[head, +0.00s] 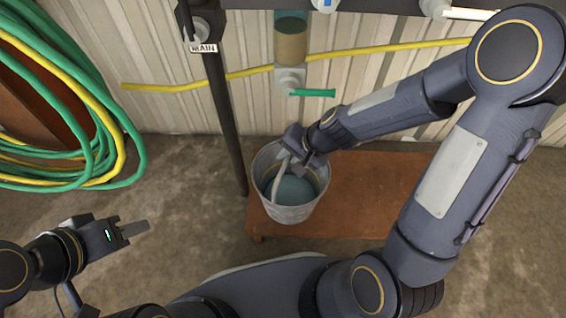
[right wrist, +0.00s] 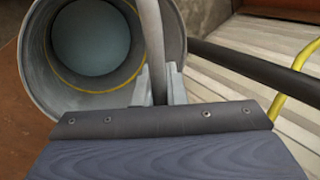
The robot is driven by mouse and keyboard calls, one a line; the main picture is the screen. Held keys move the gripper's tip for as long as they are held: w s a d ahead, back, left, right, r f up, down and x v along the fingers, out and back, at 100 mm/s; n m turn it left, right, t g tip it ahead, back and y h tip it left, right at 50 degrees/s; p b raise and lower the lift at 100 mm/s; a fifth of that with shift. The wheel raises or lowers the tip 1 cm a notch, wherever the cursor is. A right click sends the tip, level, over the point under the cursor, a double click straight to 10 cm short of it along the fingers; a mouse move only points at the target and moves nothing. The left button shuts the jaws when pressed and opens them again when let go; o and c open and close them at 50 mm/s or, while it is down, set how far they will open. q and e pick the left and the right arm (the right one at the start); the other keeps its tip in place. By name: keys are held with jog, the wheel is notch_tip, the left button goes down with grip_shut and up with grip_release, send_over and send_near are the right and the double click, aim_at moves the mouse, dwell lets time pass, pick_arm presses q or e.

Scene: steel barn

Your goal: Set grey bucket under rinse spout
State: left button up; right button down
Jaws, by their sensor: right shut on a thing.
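The grey metal bucket (head: 290,212) stands upright at the left end of a low brown wooden bench. Its round mouth also shows in the right wrist view (right wrist: 35,70), with a blue-grey inside and a yellow ring. My right gripper (head: 290,158) is shut on the bucket's handle (right wrist: 152,40) over the bucket's mouth.
The wooden bench (head: 385,180) has free room right of the bucket. A dark post (head: 226,115) with a "MAIN" label stands just left of the bucket. Green and yellow hoses (head: 120,130) hang at the left. A yellow pipe (head: 370,49) runs along the corrugated wall. A clear cylinder (head: 291,42) sits above the spout.

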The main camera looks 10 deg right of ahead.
jog(key=w+f+b, duration=0.4)
jog(key=f, duration=0.4)
jog(key=shift+f, duration=0.1)
jog(key=shift+f, duration=0.15)
jog(key=c, duration=1.5)
grip_release()
